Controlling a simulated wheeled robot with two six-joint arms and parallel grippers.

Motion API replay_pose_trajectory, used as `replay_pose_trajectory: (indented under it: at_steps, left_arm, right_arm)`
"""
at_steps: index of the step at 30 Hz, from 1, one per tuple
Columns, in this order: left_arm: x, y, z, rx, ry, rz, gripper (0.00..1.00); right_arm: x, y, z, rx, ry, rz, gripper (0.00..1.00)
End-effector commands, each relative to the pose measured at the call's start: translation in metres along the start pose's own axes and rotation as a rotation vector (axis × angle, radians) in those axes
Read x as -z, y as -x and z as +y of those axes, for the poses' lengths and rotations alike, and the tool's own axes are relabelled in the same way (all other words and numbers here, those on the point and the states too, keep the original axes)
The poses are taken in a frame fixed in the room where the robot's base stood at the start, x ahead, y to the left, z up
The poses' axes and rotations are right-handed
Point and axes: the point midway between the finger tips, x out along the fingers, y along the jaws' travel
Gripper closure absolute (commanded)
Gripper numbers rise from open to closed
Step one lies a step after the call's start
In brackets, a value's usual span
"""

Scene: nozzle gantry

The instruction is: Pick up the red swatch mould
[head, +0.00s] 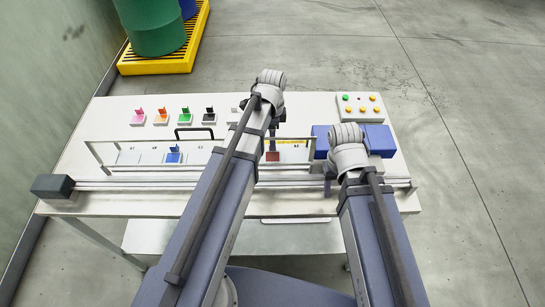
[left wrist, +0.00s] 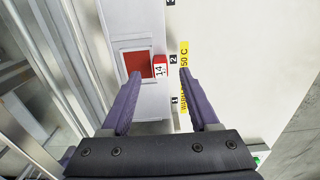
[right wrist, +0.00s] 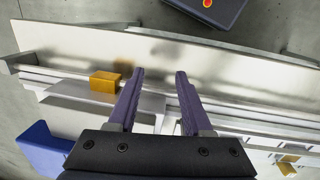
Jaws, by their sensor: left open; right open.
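The red swatch mould (left wrist: 133,62) is a red square in a pale frame, with an upright red-and-white tab marked 14 (left wrist: 160,66) on its right side. In the head view the red mould (head: 273,156) lies in the gantry bed, partly hidden by my left arm. My left gripper (left wrist: 161,73) is open, and in its wrist view the tab shows between the two fingertips. I cannot tell how far above it they are. My right gripper (right wrist: 159,72) is open and empty, over the front rail of the bench.
Pink (head: 138,117), orange (head: 161,117), green (head: 184,116) and black (head: 209,115) swatches stand at the back. A blue swatch (head: 174,155) sits in the bed. A blue box (head: 378,139) and button panel (head: 360,106) are at right. Yellow warning strip (left wrist: 184,55) is beside the mould.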

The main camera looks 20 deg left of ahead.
Motion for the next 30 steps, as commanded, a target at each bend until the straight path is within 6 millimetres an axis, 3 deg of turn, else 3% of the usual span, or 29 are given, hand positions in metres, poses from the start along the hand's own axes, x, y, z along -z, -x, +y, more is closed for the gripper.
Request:
replay_pose_trajectory:
  at_steps: [1,5,14,30]
  left_arm:
    - [0.000,-0.014,-0.001,0.000,0.000,0.000,0.39]
    - [0.000,-0.027,-0.001,0.000,0.000,0.000,0.39]
    - [0.000,-0.027,-0.001,0.000,0.000,0.000,0.39]
    - [0.000,-0.027,0.000,0.000,0.000,0.000,0.98]
  right_arm:
    - [0.001,-0.014,-0.001,0.000,0.000,0.000,0.50]
    - [0.002,-0.026,-0.003,0.000,0.000,0.000,0.50]
    - [0.002,-0.027,-0.003,0.000,0.000,0.000,0.50]
    - [0.002,-0.027,-0.003,0.000,0.000,0.000,0.50]
